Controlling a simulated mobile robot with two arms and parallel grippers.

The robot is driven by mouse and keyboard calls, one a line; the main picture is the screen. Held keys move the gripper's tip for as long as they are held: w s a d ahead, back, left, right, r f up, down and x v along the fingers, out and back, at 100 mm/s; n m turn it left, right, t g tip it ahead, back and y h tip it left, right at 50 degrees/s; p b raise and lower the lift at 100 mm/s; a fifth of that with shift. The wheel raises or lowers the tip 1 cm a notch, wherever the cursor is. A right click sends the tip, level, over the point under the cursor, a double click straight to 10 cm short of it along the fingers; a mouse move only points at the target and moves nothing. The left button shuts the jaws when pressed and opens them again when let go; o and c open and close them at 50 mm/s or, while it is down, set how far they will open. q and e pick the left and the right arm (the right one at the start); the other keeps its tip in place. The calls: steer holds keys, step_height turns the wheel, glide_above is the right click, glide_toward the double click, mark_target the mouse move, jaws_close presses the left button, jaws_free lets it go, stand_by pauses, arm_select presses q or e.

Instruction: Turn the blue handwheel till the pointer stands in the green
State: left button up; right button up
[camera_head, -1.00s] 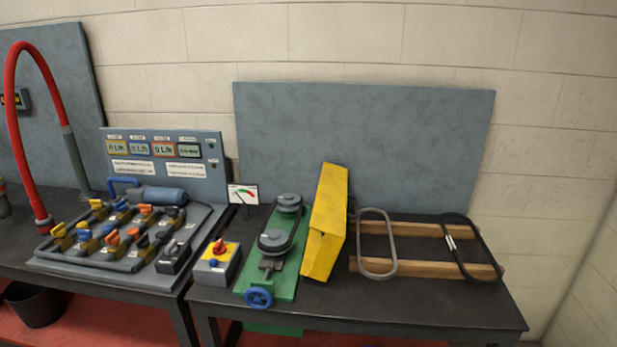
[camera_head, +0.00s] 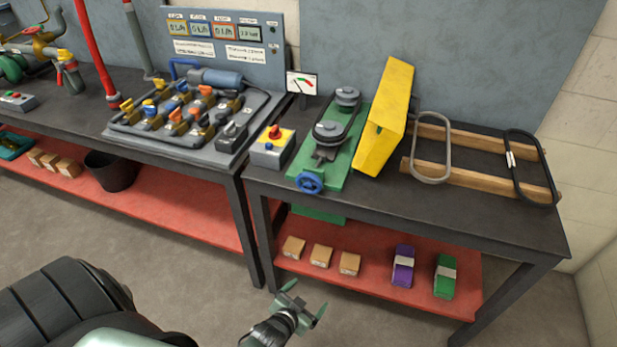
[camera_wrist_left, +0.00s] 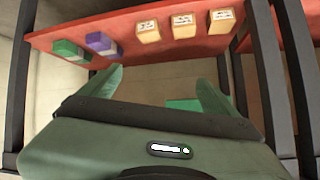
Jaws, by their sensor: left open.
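The blue handwheel (camera_head: 310,182) sits at the front end of a green base (camera_head: 333,165) near the table's front edge. Two grey pulleys with a black belt (camera_head: 333,131) are mounted on that base. My left gripper (camera_head: 304,304) is open and empty, below and in front of the table, well apart from the handwheel. Its two fingers also show in the left wrist view (camera_wrist_left: 158,85). My right gripper is not in view.
A yellow guard (camera_head: 388,120) stands right beside the pulleys. A switch box (camera_head: 272,148) is left of the handwheel. The red lower shelf (camera_head: 375,270) holds boxes. The floor in front is clear.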

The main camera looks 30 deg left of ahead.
arm_select(q)
steer(key=w+a+r+t+y, duration=0.15)
steer(key=w+r, duration=0.25)
steer(key=r, duration=0.4)
steer(key=w+a+r+t, duration=0.3)
steer(key=w+r, duration=0.1)
steer(key=r, duration=0.4)
steer(key=t+y, duration=0.2)
glide_toward(308, 185)
steer(key=d+x, duration=0.1)
steer(key=x, duration=0.6)
steer(key=a+x, duration=0.1)
steer(key=x, duration=0.1)
steer(key=shift+w+p, duration=0.1)
steer(key=shift+p, duration=0.2)
steer(key=shift+w+a, duration=0.2)
steer(key=shift+w, duration=0.4)
steer(key=shift+f, duration=0.1)
steer(key=c, duration=1.4)
